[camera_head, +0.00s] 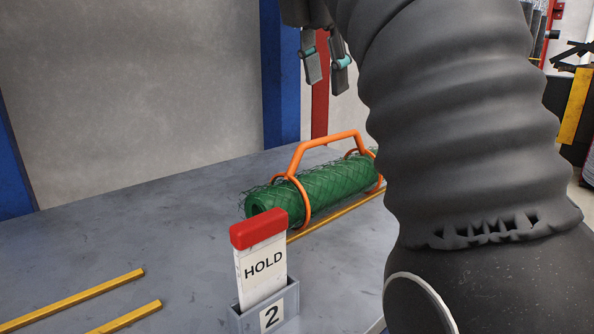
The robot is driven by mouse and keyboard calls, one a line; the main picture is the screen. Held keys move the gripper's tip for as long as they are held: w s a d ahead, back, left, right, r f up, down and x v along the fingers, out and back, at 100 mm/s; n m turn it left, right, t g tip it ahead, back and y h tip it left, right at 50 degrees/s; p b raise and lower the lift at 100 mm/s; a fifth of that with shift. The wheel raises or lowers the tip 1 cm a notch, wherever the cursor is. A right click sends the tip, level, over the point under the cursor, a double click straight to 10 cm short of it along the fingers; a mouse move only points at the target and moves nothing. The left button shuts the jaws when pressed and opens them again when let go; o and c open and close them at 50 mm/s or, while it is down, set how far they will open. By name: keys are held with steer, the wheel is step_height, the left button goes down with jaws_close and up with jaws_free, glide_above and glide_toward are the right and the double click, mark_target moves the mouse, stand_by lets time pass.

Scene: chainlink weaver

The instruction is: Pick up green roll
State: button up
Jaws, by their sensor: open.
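The green roll (328,191) is a cylinder of green chain-link mesh lying on its side on the grey table (160,225). An orange carrying frame (328,139) with two rings goes around the roll, and its handle bar stands above it. The roll's right end is partly hidden by my arm. My gripper (327,84) is above and behind the roll in the picture, pointing down. Its two fingers are apart with nothing between them, and it does not touch the handle or the roll.
A white HOLD sign (262,270) with a red top stands in a grey holder marked 2, in front of the roll. Yellow strips (80,300) lie at the front left. A blue post (280,75) and a red post stand behind the table. The table's left middle is clear.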

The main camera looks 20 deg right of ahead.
mark_target(333, 137)
steer(key=b+x, duration=0.3)
steer(key=x, duration=0.4)
steer(key=shift+w+f, duration=0.2)
steer(key=shift+w, duration=0.1)
steer(key=shift+w+d+r+b+x, duration=0.15)
steer(key=shift+b+x, duration=0.3)
steer(key=shift+x, duration=0.55)
steer(key=shift+w+b+x, duration=0.1)
steer(key=shift+b+x, duration=0.35)
steer(key=shift+x, duration=0.6)
steer(key=shift+w+d+r+b+x, duration=0.15)
steer(key=shift+b+x, duration=0.3)
steer(key=shift+x, duration=0.55)
jaws_close()
